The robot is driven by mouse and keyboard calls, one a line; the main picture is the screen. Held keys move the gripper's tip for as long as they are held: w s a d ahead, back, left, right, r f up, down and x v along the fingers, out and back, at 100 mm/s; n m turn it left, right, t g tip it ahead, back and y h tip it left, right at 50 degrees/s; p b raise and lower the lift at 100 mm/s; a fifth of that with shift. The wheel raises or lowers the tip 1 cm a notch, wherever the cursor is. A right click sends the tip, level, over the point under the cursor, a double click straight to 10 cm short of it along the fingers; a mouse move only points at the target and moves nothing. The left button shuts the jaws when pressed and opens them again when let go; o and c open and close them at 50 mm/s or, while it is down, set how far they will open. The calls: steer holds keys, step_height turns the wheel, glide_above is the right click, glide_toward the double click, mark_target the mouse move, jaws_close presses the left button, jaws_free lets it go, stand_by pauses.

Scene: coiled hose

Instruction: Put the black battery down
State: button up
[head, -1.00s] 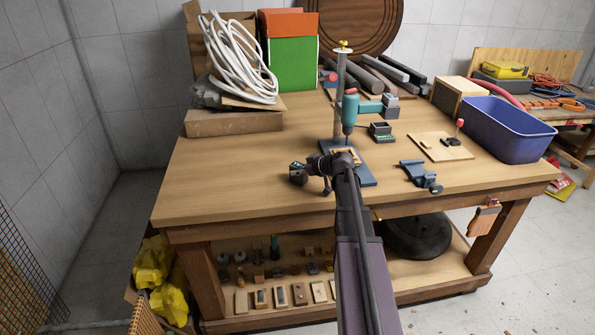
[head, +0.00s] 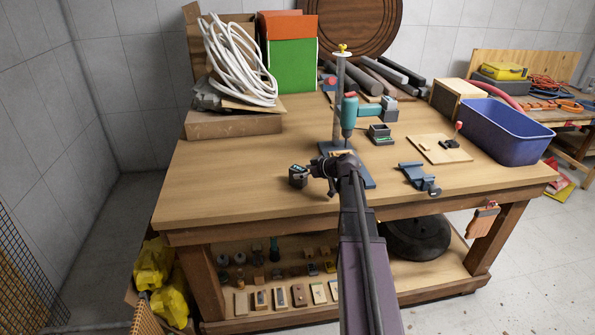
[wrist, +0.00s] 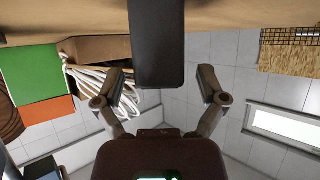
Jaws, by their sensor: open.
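The black battery (head: 298,177) stands on the wooden workbench (head: 230,190), left of the drill stand's base. My gripper (head: 314,169) is just to its right, low over the bench top. In the wrist view, which looks upside down, the battery (wrist: 158,45) is a dark block meeting the bench surface (wrist: 60,8) at the top. My gripper's two fingers (wrist: 164,78) are spread to either side of it, with a clear gap on both sides. The gripper is open and holds nothing.
A teal drill (head: 349,114) on a stand is behind my gripper. A blue clamp-like tool (head: 417,176), a wooden board (head: 428,152) and a blue bin (head: 507,130) are to the right. A coiled white hose (head: 240,62) is at the back left. The bench's left part is clear.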

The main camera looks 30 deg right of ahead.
steer(key=p+v, duration=0.4)
steer(key=v, duration=0.6)
stand_by(0.4)
steer(key=s+a+f+m+g+h, duration=0.2)
steer(key=s+a, duration=0.3)
steer(key=a, duration=0.4)
steer(key=s+a+f+m+g+h, duration=0.1)
steer(key=s+a+f+g, duration=0.3)
steer(key=a, duration=0.6)
steer(key=s+a+f+m+g+h, duration=0.2)
steer(key=s+a+f+g, duration=0.1)
steer(key=s+a, duration=0.4)
steer(key=a+g, duration=0.1)
steer(key=a, duration=0.1)
steer(key=shift+s+a+f+m+g+h, duration=0.25)
steer(key=shift+s+f+m+g+h, duration=0.05)
steer(key=shift+f+g+h, duration=0.1)
